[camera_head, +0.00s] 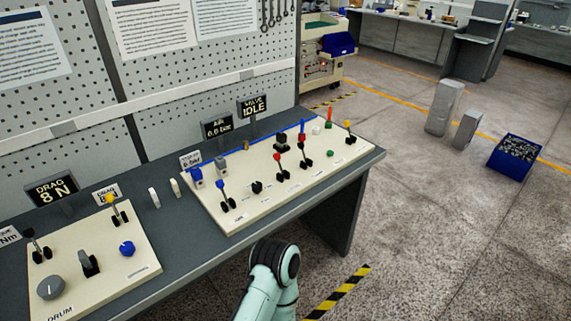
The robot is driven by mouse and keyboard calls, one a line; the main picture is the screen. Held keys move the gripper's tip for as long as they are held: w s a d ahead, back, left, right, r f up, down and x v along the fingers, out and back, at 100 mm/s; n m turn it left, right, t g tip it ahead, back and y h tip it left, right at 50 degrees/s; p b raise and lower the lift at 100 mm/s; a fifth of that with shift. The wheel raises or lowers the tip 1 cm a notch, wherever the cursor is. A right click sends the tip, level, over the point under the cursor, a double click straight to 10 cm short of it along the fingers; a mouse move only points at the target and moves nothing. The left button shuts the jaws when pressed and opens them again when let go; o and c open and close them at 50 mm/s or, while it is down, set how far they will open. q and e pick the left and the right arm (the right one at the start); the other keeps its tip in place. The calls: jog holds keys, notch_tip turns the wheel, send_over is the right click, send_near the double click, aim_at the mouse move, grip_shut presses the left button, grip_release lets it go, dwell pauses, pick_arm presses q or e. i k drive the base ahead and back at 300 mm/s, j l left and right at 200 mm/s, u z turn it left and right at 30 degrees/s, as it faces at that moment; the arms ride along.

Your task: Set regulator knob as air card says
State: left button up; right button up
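A dark display reading about AIR 0.0 bar (217,127) stands behind the right cream control panel (238,221). A small white card (190,159) stands at that panel's back left corner; its print is too small to read surely. The right panel carries a black knob (256,187) at its front and a larger black knob-like part (281,142) near its back. I cannot tell which control is the regulator knob. Part of my own arm shows at the bottom middle, in front of the bench. Neither gripper is in view.
The right panel also has several levers with blue, red and yellow tips. The left panel (142,268) has a grey knob (50,287), a blue knob (127,248) and levers. Displays read DRAG 8 N (52,190) and VALVE IDLE (253,106). Floor right of the bench is clear nearby.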

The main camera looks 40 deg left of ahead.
aim_at(257, 187)
jog(key=i+u, duration=0.1)
jog(key=i, duration=0.7)
jog(key=i+l, duration=0.15)
jog(key=i, duration=0.7)
jog(key=i+u, duration=0.15)
jog(key=u, duration=1.6)
